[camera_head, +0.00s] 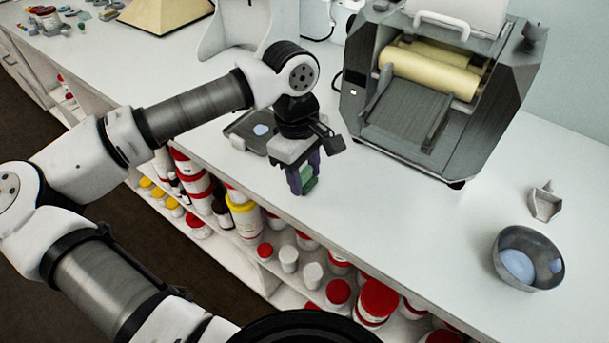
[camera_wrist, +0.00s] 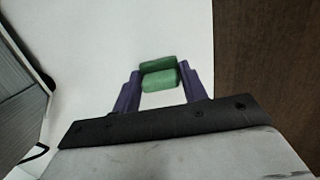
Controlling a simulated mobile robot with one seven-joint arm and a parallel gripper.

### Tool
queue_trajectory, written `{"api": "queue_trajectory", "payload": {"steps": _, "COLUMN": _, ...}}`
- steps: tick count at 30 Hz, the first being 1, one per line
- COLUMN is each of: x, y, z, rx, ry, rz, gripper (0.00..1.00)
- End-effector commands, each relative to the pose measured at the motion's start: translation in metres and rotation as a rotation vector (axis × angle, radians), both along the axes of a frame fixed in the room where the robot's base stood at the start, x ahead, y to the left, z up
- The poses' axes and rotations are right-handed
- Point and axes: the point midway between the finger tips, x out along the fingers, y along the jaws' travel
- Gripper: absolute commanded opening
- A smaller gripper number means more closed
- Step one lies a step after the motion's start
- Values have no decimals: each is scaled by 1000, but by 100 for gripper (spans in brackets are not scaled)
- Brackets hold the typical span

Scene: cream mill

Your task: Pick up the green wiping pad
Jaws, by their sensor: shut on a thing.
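The green wiping pad (camera_wrist: 159,79) is a small green block between the two purple fingers of my gripper (camera_wrist: 160,82) in the wrist view. In the head view the pad (camera_head: 309,184) shows at the fingertips of my gripper (camera_head: 303,184), near the front edge of the white counter. The gripper is shut on the pad and points down. Part of the pad is hidden by the fingers in the head view. I cannot tell whether the pad touches the counter.
A grey mill with cream rollers (camera_head: 430,75) stands behind right. A dark tray (camera_head: 249,131) lies behind the gripper. A metal bowl (camera_head: 528,258) and a small scoop-like piece (camera_head: 545,203) are at right. Shelves below hold several jars (camera_head: 378,300).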

Motion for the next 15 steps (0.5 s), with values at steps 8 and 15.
{"api": "queue_trajectory", "payload": {"steps": 8, "x": 1, "y": 0, "z": 14, "rx": 0, "ry": -2, "rz": 1, "gripper": 21}}
{"api": "queue_trajectory", "payload": {"steps": 15, "x": 1, "y": 0, "z": 64, "rx": 2, "ry": -5, "rz": 1, "gripper": 21}}
